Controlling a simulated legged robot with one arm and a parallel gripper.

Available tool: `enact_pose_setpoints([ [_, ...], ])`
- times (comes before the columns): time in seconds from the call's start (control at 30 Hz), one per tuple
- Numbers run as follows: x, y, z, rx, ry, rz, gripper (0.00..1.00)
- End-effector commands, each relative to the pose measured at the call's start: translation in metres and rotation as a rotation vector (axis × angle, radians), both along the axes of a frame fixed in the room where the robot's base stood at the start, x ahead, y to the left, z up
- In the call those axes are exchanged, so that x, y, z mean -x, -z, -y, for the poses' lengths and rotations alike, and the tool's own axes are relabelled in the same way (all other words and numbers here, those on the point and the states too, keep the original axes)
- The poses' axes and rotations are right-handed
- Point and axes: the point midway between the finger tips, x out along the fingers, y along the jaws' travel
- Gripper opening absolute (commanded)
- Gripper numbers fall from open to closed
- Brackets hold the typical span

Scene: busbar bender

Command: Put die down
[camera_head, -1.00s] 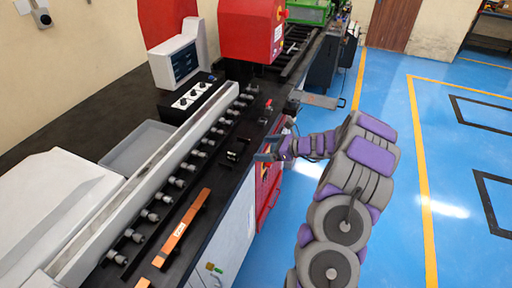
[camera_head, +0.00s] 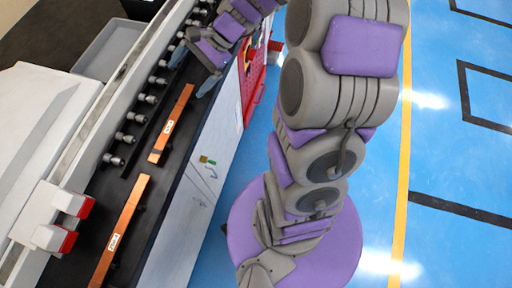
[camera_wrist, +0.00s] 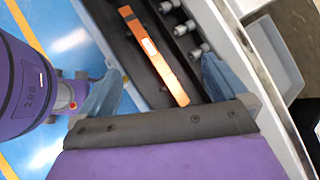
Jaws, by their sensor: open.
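My gripper (camera_head: 192,70) is open over the black bench top, near the upper end of a copper bar. In the wrist view its two blue-grey fingers (camera_wrist: 163,66) stand wide apart, with nothing held between them. I cannot make out a die in either current view; the arm and gripper cover part of the bench in the head view.
A copper bar (camera_head: 172,125) with a white label lies on the black bench (camera_head: 92,182); it shows below the fingers in the wrist view (camera_wrist: 155,60). A second bar (camera_head: 118,232) lies nearer. Grey rollers (camera_head: 125,138) line the rail. Blue floor is clear at right.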

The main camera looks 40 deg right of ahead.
Motion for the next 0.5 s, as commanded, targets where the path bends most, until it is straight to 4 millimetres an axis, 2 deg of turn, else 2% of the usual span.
enact_pose_setpoints([
  [0.03,0.02,-0.006,-0.014,0.046,-0.083,0.021,1.0],
  [0.2,0.086,-0.016,-0.041,0.199,-0.36,0.086,1.0],
  [0.33,0.136,-0.019,-0.047,0.317,-0.562,0.131,1.0],
  [0.5,0.196,-0.021,-0.039,0.469,-0.812,0.182,1.0],
])
